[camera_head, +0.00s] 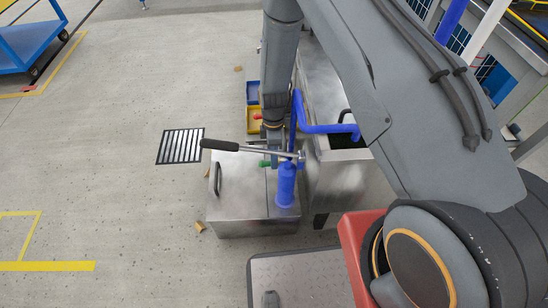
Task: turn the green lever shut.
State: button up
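A small green lever (265,164) shows on the left side of the blue hand pump (286,185), just above the metal tank lid. Only a short piece of it is visible, so its angle is hard to tell. My gripper (274,143) points down from above, beside the pump and close to the lever in the picture. Its fingertips are small and partly hidden by the pump's handle, so I cannot tell whether they are open or touch the lever.
The pump's long handle (250,148), with a black grip, reaches left across the tank (235,195). A blue pipe (325,128) runs to a metal basin (345,165) at the right. Yellow and blue bins (254,116) stand behind. A floor grate (180,146) lies left; the floor there is free.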

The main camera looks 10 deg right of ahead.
notch_tip(320, 180, up, 8)
jog(key=w, duration=0.1)
jog(key=shift+w+f, duration=0.15)
jog(key=shift+w, duration=0.15)
dwell(0.5)
